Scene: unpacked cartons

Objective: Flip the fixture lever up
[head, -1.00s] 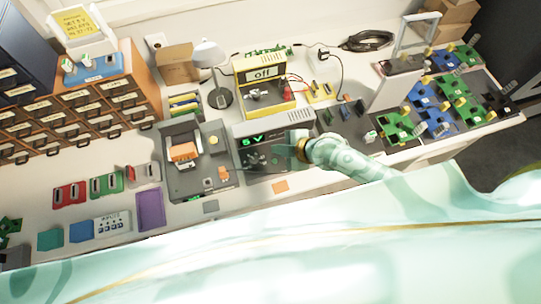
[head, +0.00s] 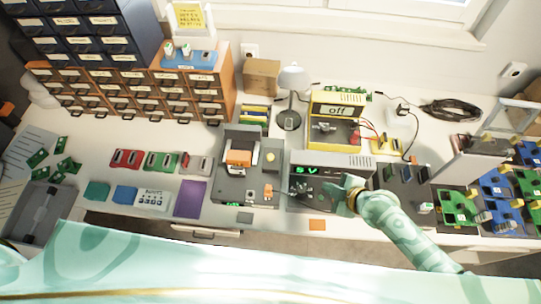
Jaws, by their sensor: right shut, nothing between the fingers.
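The grey fixture (head: 234,185) stands on the workbench at the middle of the head view. It carries an orange block (head: 239,156), a round yellow part (head: 270,156) and a small orange piece (head: 267,191) near its front right. Which of these is the lever, and how it is set, I cannot tell for certain. My right gripper (head: 300,190) is shut and empty, to the right of the fixture and in front of the grey unit with the green "5V" display (head: 306,170). It hides part of that unit's front. My left gripper is not in view.
A yellow unit marked "off" (head: 336,111) and a lamp (head: 290,80) stand behind. Drawer cabinets (head: 150,95) fill the back left. A purple mat (head: 190,199) lies left of the fixture. Green and blue boards (head: 495,190) are at the right.

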